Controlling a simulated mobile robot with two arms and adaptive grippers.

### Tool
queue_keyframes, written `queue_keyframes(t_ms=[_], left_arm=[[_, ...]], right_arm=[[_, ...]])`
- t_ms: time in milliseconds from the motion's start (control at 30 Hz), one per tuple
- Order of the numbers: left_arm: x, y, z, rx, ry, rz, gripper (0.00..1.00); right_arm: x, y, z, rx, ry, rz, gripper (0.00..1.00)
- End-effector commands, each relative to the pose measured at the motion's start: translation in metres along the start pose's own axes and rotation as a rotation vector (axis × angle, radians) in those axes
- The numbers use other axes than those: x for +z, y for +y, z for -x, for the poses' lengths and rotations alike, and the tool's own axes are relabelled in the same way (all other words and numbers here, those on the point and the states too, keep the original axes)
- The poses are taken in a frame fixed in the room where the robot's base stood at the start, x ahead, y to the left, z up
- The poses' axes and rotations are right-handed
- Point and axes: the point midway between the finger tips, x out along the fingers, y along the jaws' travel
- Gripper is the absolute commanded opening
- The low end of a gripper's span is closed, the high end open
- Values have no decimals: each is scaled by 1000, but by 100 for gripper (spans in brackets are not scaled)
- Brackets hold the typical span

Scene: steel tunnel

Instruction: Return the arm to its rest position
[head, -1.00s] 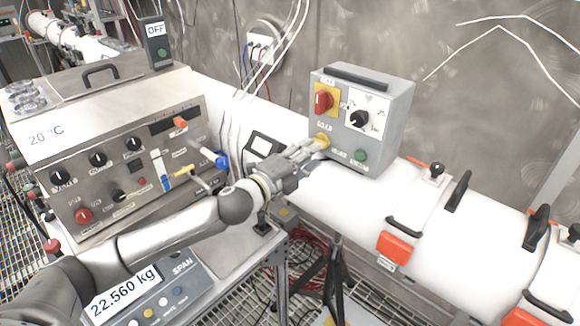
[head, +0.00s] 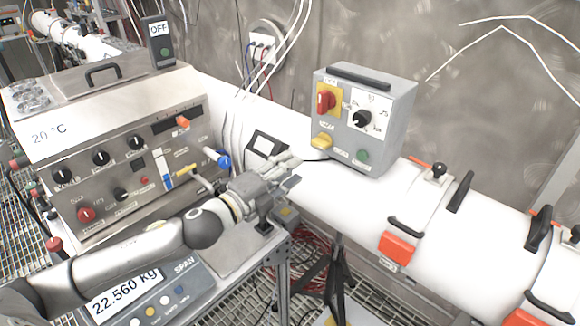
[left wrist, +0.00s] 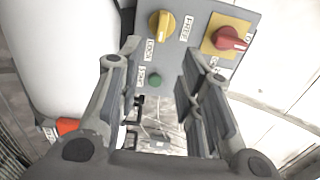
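My left arm (head: 130,253) comes in from the left in the head view, over the scale. My left gripper (head: 288,170) is in front of the grey control box (head: 395,112), apart from its yellow knob (head: 322,142). In the left wrist view the two fingers of the gripper (left wrist: 166,62) stand wide apart with nothing between them. Beyond them the yellow knob (left wrist: 161,25), a red knob (left wrist: 231,38) and a green button (left wrist: 155,80) show on the box face. My right gripper is not in view.
A steel bath unit (head: 120,110) with knobs and a blue-tipped lever (head: 222,161) stands just left of the gripper. A scale (head: 150,295) reading 22.560 kg lies under the arm. A white tube (head: 455,225) with clamps runs to the right. A black tripod (head: 337,265) stands below.

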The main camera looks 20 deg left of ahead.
Motion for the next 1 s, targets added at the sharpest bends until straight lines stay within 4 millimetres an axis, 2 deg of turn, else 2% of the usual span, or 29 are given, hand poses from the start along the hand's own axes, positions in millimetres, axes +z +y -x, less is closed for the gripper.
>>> queue_keyframes(t_ms=[167,267,367,433,567,600,700,800,1000], left_arm=[[0,1,0,1,-1,3,34],[-3,9,2,16,-26,55,34],[-9,32,12,60,-105,207,34],[-14,59,26,120,-199,370,34],[-29,123,73,283,-430,714,34],[-35,142,91,339,-503,810,34],[-53,181,138,472,-672,1011,34],[-73,206,178,582,-805,1152,34],[-111,236,246,766,-1020,1352,34]], right_arm=[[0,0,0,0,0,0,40],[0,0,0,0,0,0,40],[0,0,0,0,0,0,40],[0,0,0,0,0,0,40],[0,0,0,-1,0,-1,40],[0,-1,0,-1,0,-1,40],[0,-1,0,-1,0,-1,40],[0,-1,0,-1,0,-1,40],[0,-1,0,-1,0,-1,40]])
